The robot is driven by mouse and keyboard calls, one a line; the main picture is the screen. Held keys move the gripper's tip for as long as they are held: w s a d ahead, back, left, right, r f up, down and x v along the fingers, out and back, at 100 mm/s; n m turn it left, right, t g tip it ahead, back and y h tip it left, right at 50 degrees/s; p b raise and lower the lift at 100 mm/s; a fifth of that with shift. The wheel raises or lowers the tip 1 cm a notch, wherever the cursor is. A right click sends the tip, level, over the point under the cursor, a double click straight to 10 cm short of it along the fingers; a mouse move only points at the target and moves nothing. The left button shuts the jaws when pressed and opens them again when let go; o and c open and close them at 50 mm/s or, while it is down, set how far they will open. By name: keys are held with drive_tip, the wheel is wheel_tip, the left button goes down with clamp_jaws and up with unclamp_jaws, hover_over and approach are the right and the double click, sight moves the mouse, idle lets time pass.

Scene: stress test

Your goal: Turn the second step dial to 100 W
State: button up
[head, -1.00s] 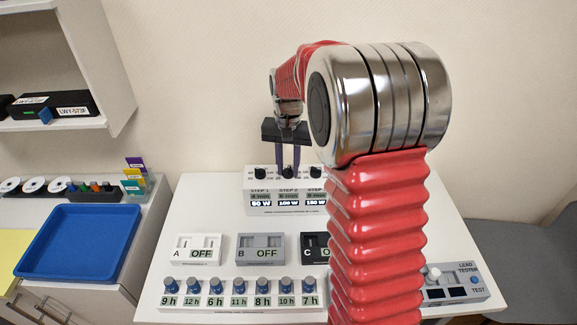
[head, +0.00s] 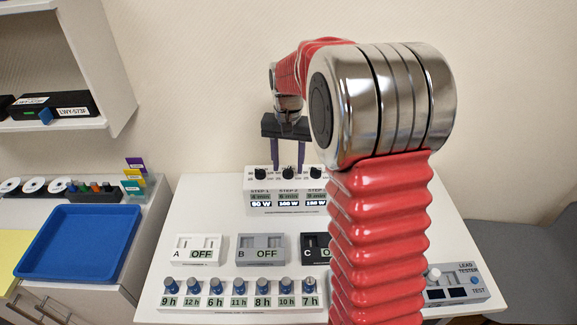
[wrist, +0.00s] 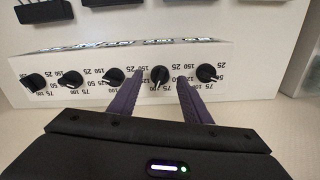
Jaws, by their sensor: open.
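The white step panel (head: 287,208) stands at the back of the table with a row of black dials. The second step dial (head: 289,174) is the second from the left in the head view; its display (head: 288,203) appears to read 100 W, in small print. In the wrist view, the same dial (wrist: 159,76) shows with its white pointer toward the bottom, near the 75 and 100 marks. My gripper (head: 289,167) is open and empty, with one finger on each side of the dial and apart from it.
The step 1 dial (head: 261,174) and step 3 dial (head: 316,173) stand close on either side. In front are switch boxes (head: 260,248) reading OFF and a row of blue timer knobs (head: 239,286). A blue tray (head: 80,238) lies at left.

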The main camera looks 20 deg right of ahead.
sight(288, 169)
wheel_tip(288, 169, up, 12)
idle(0.5)
drive_tip(key=shift+s+r, duration=0.1)
drive_tip(key=shift+s, duration=0.05)
idle(0.3)
